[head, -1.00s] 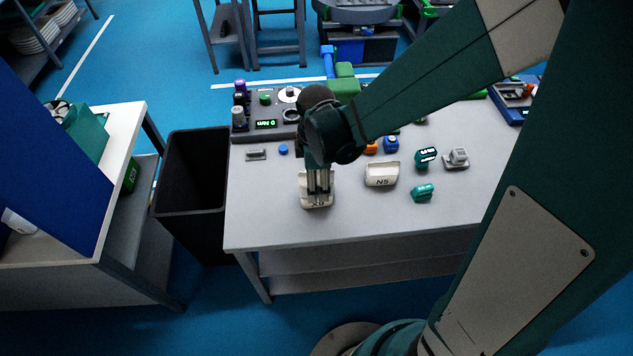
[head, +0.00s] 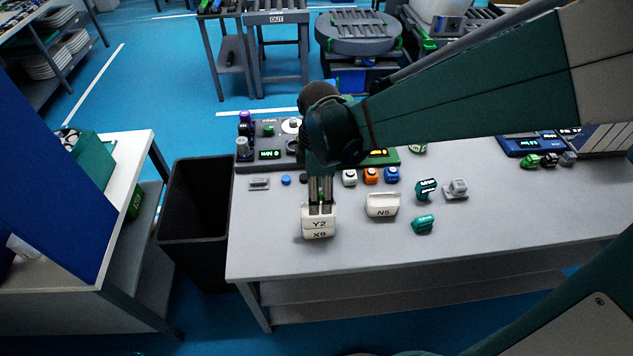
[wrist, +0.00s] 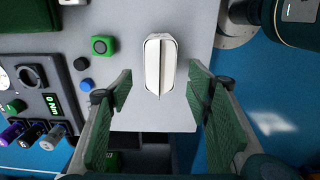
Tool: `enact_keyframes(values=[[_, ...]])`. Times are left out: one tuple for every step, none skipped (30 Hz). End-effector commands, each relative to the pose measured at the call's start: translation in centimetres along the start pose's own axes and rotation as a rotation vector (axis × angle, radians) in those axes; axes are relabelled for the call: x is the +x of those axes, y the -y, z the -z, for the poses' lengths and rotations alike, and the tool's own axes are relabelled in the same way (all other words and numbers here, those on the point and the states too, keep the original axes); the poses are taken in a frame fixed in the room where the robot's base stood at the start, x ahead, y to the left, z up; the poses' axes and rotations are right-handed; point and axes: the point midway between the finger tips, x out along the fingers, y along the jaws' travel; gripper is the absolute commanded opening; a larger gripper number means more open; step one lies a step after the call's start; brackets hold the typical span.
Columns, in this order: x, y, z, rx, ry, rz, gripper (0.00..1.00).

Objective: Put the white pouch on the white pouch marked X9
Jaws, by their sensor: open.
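A white pouch marked Y2 (head: 319,223) sits on top of the white pouch marked X9 (head: 319,234) near the front left of the grey table. My gripper (head: 320,208) points down just above and behind the Y2 pouch. In the wrist view the fingers (wrist: 160,88) are spread apart with green pads. A white pouch (wrist: 160,62) shows from above, in line with the gap between them. A third white pouch, marked N5 (head: 382,206), stands to the right, apart from the stack.
Teal pouches (head: 423,224) and a grey block (head: 456,188) are farther right. Small coloured blocks (head: 371,176) and a testing device (head: 268,148) line the back. A black bin (head: 195,205) stands left of the table. The front right of the table is clear.

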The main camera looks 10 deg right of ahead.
Motion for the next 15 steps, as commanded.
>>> enact_keyframes(values=[[-0.7, 0.0, 0.0, 0.000, 0.000, 0.000, 0.50], [-0.9, 0.0, 0.0, 0.000, 0.000, 0.000, 0.50], [-1.3, 0.0, 0.0, 0.000, 0.000, 0.000, 0.50], [-1.5, 0.0, 0.0, 0.000, 0.000, 0.000, 0.50], [-1.7, 0.0, 0.0, 0.000, 0.000, 0.000, 0.50], [-1.9, 0.0, 0.0, 0.000, 0.000, 0.000, 0.50], [-2.0, 0.0, 0.0, 0.000, 0.000, 0.000, 0.50], [-2.1, 0.0, 0.0, 0.000, 0.000, 0.000, 0.50], [-2.2, 0.0, 0.0, 0.000, 0.000, 0.000, 0.50], [-2.3, 0.0, 0.0, 0.000, 0.000, 0.000, 0.50], [-2.3, 0.0, 0.0, 0.000, 0.000, 0.000, 0.50], [-2.4, 0.0, 0.0, 0.000, 0.000, 0.000, 0.50], [-2.4, 0.0, 0.0, 0.000, 0.000, 0.000, 0.50], [-2.4, 0.0, 0.0, 0.000, 0.000, 0.000, 0.50], [-2.4, 0.0, 0.0, 0.000, 0.000, 0.000, 0.50]])
